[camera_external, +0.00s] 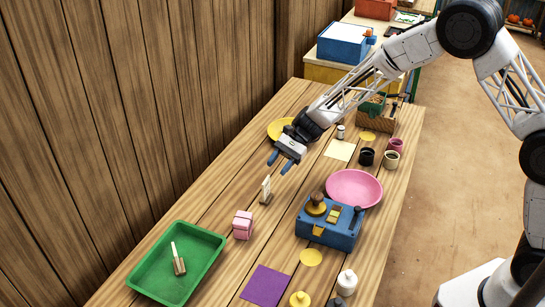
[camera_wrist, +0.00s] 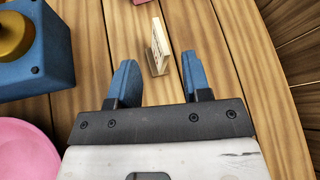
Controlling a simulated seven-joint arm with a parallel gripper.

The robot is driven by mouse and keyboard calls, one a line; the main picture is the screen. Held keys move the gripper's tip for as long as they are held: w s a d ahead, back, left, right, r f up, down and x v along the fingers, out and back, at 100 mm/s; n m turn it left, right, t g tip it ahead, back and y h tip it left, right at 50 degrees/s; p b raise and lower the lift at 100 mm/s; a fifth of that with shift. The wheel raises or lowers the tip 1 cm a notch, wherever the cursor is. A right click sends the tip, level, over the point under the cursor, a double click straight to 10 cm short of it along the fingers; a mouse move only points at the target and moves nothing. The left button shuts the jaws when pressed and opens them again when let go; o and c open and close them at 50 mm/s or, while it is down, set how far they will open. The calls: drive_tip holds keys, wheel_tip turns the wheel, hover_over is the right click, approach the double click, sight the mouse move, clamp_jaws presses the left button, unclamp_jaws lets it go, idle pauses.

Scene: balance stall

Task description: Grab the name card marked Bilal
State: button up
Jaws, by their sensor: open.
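A pale upright name card (camera_external: 266,185) stands in a small wooden holder on the table. In the wrist view the card (camera_wrist: 160,40) shows nearly edge-on, with dark marks on its face that I cannot read as a name. Another card (camera_external: 179,261) in a wooden holder lies in the green tray (camera_external: 210,232); its writing is also unreadable. My gripper (camera_external: 278,165) is open and empty, above and a little beyond the standing card. In the wrist view, the standing card is ahead of the blue fingers (camera_wrist: 157,68), roughly in line with the gap between them.
A pink block (camera_external: 243,225) stands on the near side of the standing card. A blue device (camera_external: 330,232) with a knob and lever is to the right, beside a pink bowl (camera_external: 354,187). A yellow plate (camera_external: 277,129) lies behind my gripper. A wooden wall borders the table's left.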

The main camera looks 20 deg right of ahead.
sight(268, 179)
drive_tip(key=shift+x, duration=2.5)
drive_tip(key=shift+r, duration=0.1)
drive_tip(key=shift+c, duration=0.2)
clamp_jaws()
